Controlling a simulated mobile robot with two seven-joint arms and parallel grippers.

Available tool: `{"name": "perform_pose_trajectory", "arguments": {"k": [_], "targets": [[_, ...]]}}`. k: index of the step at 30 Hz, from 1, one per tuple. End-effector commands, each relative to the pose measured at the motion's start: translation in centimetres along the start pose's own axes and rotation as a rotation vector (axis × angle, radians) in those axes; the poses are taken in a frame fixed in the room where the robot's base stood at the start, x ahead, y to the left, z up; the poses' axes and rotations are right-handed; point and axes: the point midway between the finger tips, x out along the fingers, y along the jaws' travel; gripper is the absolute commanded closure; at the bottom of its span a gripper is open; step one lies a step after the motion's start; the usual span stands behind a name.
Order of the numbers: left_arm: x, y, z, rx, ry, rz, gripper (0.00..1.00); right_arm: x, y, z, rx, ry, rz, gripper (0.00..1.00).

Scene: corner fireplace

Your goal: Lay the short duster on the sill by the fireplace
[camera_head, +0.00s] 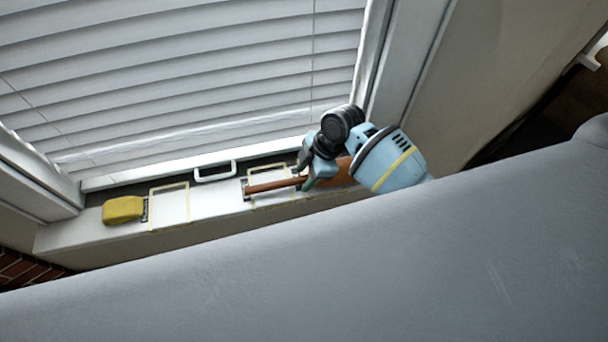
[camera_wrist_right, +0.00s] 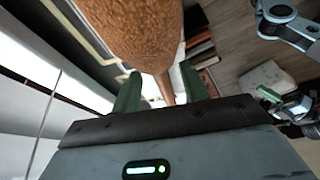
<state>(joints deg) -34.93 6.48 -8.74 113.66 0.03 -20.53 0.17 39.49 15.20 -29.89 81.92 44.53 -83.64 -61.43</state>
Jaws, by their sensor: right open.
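The short duster has a thin brown handle and a thicker brown head (camera_head: 338,174). In the head view it lies along the window sill (camera_head: 118,240), handle to the left over the right-hand yellow-outlined rectangle. Whether it rests fully on the sill is hard to tell. My right gripper (camera_head: 303,172) is at the duster, around its handle close to the head, with jaws open. In the wrist view the duster (camera_wrist_right: 145,35) passes between the two green fingers (camera_wrist_right: 160,92). Part of the duster is hidden behind my right wrist. My left gripper is absent from the head view; parts of the other arm show in the wrist view, its jaws unclear.
A yellow sponge-like block (camera_head: 123,210) sits at the sill's left end. Beside it is an empty yellow-outlined rectangle (camera_head: 169,206). A white handle (camera_head: 215,171) stands at the window's bottom edge. White blinds (camera_head: 190,80) hang behind. A large grey surface (camera_head: 330,270) fills the foreground.

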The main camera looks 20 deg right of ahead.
Motion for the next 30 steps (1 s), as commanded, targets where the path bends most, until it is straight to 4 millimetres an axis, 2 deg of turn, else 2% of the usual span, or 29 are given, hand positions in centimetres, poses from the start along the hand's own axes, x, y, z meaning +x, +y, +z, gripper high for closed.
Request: {"name": "perform_pose_trajectory", "arguments": {"k": [1, 6, 12, 30], "targets": [[-0.1, 0.0, -0.4, 0.001, 0.007, -0.001, 1.0, -1.2, 0.2, -0.1, -0.002, -0.001, 0.008, 0.56], [-0.2, -0.1, -1.0, 0.002, 0.018, -0.002, 1.0, -4.0, 0.2, -0.1, -0.003, -0.001, 0.008, 0.56], [-0.3, -0.1, -1.4, 0.003, 0.024, -0.002, 1.0, -6.1, 0.1, 0.0, -0.002, -0.001, 0.006, 0.56], [-0.3, -0.1, -1.2, 0.004, 0.021, -0.002, 1.0, -6.4, 0.0, 0.0, -0.001, 0.0, 0.002, 0.56]]}}
